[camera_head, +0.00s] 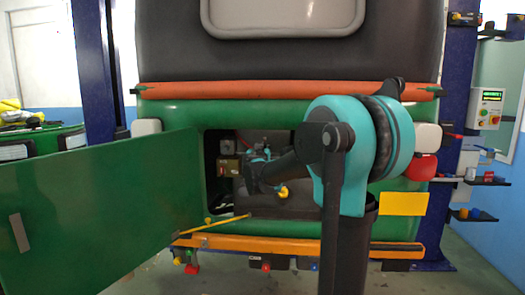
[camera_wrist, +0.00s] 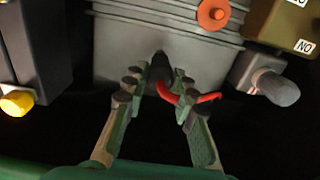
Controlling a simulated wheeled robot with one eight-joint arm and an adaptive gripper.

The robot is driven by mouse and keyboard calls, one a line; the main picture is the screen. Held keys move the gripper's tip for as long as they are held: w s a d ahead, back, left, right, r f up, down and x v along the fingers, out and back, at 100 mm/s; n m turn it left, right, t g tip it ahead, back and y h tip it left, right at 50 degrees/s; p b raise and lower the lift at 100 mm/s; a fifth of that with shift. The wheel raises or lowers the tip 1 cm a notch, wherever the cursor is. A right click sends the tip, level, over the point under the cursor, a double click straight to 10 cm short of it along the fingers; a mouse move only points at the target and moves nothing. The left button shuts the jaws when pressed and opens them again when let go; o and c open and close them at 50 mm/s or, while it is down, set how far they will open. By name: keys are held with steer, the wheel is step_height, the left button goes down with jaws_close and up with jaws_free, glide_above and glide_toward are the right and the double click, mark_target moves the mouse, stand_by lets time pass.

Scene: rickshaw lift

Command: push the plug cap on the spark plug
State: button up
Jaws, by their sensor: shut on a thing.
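In the wrist view my gripper (camera_wrist: 158,84) is shut on the dark plug cap (camera_wrist: 160,68), with a finger on each side of it. A red lead (camera_wrist: 198,97) comes off the cap and passes by the right finger. The cap's far end is against or very close to the grey finned engine block (camera_wrist: 125,45). The spark plug cannot be made out; the cap and fingers hide that spot. In the head view my gripper (camera_head: 262,158) is inside the open rear bay, small and partly hidden by my arm.
An orange round knob (camera_wrist: 213,14), a brown box marked NO (camera_wrist: 290,25) and a grey rounded stub (camera_wrist: 275,87) are right of my gripper. A yellow cap (camera_wrist: 17,102) is at left. The green door (camera_head: 100,215) hangs open; a yellow rod (camera_head: 212,225) is below the bay.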

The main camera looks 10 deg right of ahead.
steer(key=shift+w, duration=0.1)
stand_by(0.3)
steer(key=o, duration=1.1)
steer(key=shift+o, duration=0.2)
steer(key=shift+c, duration=0.6)
steer(key=v, duration=0.8)
steer(key=v, duration=1.1)
